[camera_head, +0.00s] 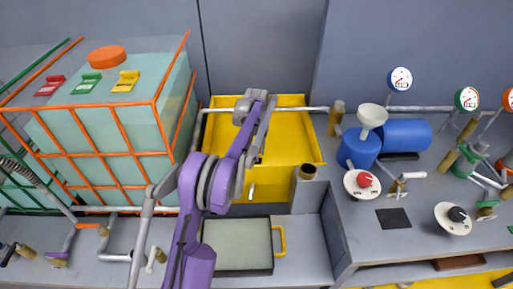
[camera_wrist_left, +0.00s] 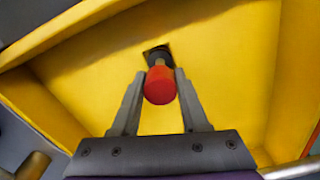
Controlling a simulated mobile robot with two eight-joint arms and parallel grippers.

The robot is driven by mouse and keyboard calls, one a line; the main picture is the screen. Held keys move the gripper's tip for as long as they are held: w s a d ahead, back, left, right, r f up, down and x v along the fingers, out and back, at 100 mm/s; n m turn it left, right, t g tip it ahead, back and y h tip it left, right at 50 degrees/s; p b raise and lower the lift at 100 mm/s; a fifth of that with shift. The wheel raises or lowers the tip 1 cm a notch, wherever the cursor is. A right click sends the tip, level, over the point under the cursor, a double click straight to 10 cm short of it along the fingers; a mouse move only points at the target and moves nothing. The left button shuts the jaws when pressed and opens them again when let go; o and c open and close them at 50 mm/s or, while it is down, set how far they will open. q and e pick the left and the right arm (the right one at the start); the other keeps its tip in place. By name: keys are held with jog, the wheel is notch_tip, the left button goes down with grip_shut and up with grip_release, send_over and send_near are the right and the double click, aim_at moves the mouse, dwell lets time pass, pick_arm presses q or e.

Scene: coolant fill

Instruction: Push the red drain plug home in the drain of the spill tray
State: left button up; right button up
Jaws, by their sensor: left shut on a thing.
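The red drain plug (camera_wrist_left: 160,86) is between the two grey fingers of my left gripper (camera_wrist_left: 160,76) in the left wrist view, and the gripper is shut on it. A dark part of the plug shows beyond its red end, at the dark square drain (camera_wrist_left: 155,50) in the floor of the yellow spill tray (camera_wrist_left: 225,75). The plug's tip looks to be at the drain; how deep it sits I cannot tell. In the head view my purple and grey left arm reaches over the spill tray (camera_head: 295,140) and hides the plug and drain. My right gripper is not in view.
A tank in an orange frame (camera_head: 108,155) stands left of the tray. A blue container with a white funnel (camera_head: 372,116) and a blue cylinder (camera_head: 405,134) stand to the right. Pipes run behind the tray.

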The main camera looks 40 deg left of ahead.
pick_arm(q)
jog(key=shift+r, duration=0.15)
jog(key=shift+r+p, duration=0.6)
jog(key=shift+r, duration=0.25)
dwell(1.2)
jog(key=shift+f+b, duration=0.5)
jog(key=shift+f, duration=0.6)
jog(key=o, duration=1.1)
jog(key=shift+r, duration=0.1)
notch_tip(320, 180, up, 11)
jog(key=shift+f+p, duration=0.1)
jog(key=shift+p, duration=0.35)
